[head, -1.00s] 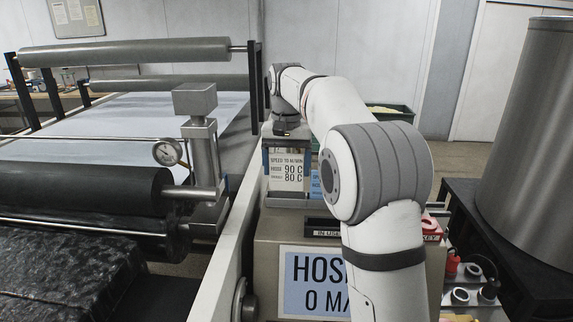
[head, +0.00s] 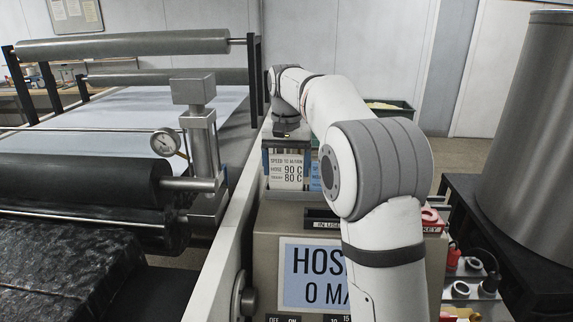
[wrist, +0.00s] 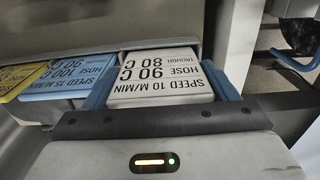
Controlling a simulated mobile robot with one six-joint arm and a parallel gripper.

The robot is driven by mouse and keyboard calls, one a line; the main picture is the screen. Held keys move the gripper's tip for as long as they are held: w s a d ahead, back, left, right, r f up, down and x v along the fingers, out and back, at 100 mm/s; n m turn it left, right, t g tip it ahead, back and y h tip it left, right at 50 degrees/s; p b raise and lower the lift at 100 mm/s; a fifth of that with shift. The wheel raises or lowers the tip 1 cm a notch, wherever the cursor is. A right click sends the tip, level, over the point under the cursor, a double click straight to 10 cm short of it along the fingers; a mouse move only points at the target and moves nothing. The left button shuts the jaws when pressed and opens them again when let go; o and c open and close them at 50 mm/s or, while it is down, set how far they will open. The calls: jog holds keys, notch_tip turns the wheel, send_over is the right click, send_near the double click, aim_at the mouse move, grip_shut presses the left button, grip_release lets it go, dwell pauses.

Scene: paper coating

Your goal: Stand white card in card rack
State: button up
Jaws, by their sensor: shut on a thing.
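The white card (head: 286,171) stands upright in the head view, its print reading speed, hose 90 C and trough 80 C. My gripper (head: 287,150) is shut on it from above, with blue fingers at its left and right edges. In the wrist view the white card (wrist: 162,86) lies between the two fingers and its print is upside down. The card rack (head: 290,194) is directly below the card in the head view. The card's lower edge is at the rack; how deep it sits is hidden.
A blue card (wrist: 70,79) and a yellow card (wrist: 22,78) stand beside the white one. A blue and white sign (head: 312,275) is on the machine box in front. Rollers (head: 120,45) fill the left, and a large metal drum (head: 530,120) stands at the right.

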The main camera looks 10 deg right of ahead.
jog(key=shift+f+b, duration=0.45)
jog(key=shift+f, duration=0.4)
jog(key=o, duration=0.9)
notch_tip(320, 180, up, 8)
jog(key=shift+a+f, duration=0.1)
dwell(0.4)
